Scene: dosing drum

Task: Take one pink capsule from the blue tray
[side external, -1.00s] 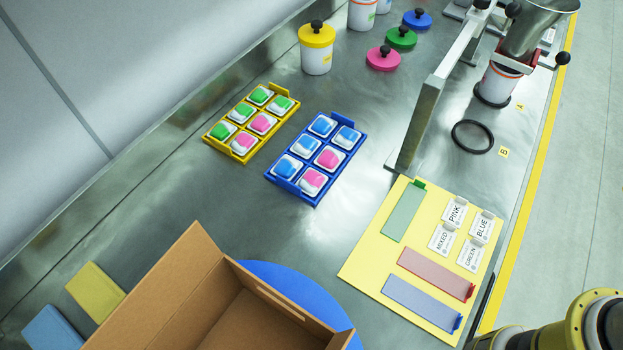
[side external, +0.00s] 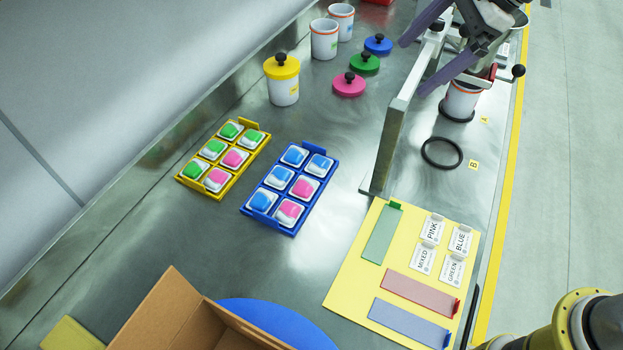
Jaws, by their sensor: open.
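The blue tray (side external: 333,172) lies on the steel bench near the middle of the side external view. It holds blue capsules and two pink capsules, each in a white-edged compartment. One pink capsule (side external: 304,187) sits in the right column's middle compartment, and the other pink capsule (side external: 289,212) in the right column's near compartment.
A yellow tray (side external: 241,180) with green and pink capsules lies left of the blue tray. A grey upright post (side external: 386,150) stands to its right. A yellow-lidded jar (side external: 283,82), loose lids and a black ring (side external: 441,153) are farther back. A cardboard box (side external: 160,312) and yellow card board (side external: 345,285) are nearer.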

